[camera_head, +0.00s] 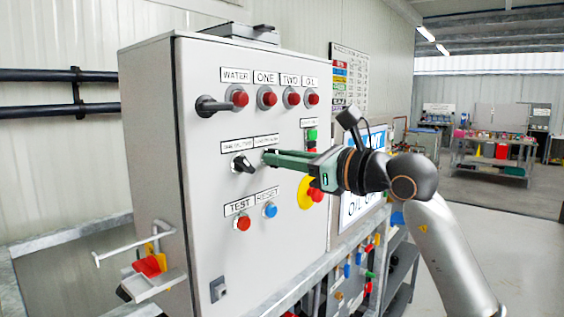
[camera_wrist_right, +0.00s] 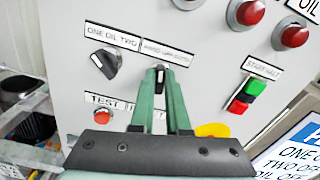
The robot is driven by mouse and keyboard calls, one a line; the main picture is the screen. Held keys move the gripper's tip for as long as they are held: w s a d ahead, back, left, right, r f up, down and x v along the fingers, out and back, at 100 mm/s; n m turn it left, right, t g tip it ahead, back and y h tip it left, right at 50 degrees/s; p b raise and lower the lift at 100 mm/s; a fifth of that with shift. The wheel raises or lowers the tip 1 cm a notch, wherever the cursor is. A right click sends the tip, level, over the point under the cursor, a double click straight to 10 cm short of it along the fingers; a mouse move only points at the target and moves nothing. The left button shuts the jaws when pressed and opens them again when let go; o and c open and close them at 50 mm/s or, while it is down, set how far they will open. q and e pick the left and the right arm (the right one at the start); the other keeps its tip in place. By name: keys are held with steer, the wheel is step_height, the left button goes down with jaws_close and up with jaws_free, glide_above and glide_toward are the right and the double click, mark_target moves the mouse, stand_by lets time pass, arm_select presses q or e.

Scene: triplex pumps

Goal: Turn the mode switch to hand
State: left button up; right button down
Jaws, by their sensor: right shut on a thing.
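The grey control cabinet (camera_head: 215,115) fills the middle of the head view. The mode switch (camera_wrist_right: 160,76), a black knob with a pale mark, sits under a label that seems to read HAND OFF AUTO (camera_wrist_right: 166,52). My right gripper (camera_head: 268,157) reaches in from the right and its green fingers are shut on this knob; it also shows in the right wrist view (camera_wrist_right: 160,82). The fingers hide most of the knob, and I cannot tell its exact setting. A second black selector (camera_head: 243,163), labelled ONE OIL TWO, is just left of it. My left gripper is out of view.
Several red lamps (camera_head: 267,97) and a black handle (camera_head: 211,106) are above. A red TEST button (camera_head: 243,223), a blue RESET button (camera_head: 270,210) and a red emergency stop on yellow (camera_head: 314,194) are below. Green and red start/stop buttons (camera_head: 312,135) are to the right.

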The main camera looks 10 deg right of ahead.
steer(key=shift+f+n+b, duration=0.1)
steer(key=shift+n+b, duration=0.9)
steer(key=shift+n, duration=2.1)
steer(key=c, duration=0.9)
jaws_free()
steer(key=shift+s, duration=0.1)
